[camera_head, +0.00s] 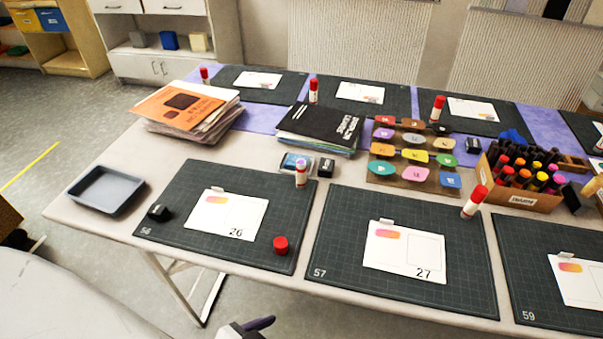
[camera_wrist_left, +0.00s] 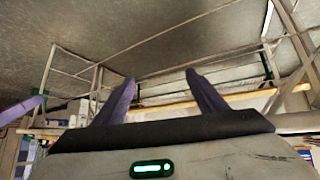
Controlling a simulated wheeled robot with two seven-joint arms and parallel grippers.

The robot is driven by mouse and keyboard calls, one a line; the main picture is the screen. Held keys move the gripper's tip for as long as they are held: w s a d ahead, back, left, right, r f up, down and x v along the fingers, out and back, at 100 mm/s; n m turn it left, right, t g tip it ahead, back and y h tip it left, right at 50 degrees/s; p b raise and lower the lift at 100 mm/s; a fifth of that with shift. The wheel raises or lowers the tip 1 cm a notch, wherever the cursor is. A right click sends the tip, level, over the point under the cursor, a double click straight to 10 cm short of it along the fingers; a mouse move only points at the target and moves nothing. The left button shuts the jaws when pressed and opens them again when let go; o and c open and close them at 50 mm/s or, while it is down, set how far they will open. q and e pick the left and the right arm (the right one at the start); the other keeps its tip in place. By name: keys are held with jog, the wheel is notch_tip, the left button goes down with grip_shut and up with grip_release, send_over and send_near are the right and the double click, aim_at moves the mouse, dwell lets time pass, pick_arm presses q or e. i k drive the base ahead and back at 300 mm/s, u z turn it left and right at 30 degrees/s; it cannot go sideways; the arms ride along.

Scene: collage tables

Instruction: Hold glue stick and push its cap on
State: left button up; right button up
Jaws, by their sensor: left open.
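A glue stick without a cap (camera_head: 301,174) stands upright at the back right of mat 56, its white body showing. A red cap (camera_head: 281,245) sits apart from it near that mat's front right corner. In the left wrist view my left gripper (camera_wrist_left: 162,95) is open, its two purple fingers wide apart with nothing between them. In the head view a dark gripper part with one purple finger shows at the bottom edge, well short of the table; I cannot tell which arm it belongs to. A purple tip at the wrist view's left edge is likewise unclear.
Mat 56 (camera_head: 176,204) also bears a card (camera_head: 227,213) and a black block (camera_head: 158,213). A grey tray (camera_head: 105,190) lies to its left. A black item (camera_head: 326,167) and a blue-topped pad stand by the glue stick. A capped glue stick (camera_head: 474,201) stands on mat 57.

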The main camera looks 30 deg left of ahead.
aim_at(300, 170)
jog(key=u, duration=0.85)
jog(key=k, duration=0.45)
jog(key=u, duration=0.1)
jog(key=i, duration=0.5)
jog(key=z, duration=0.65)
jog(key=k, duration=0.15)
jog(key=u, duration=0.2)
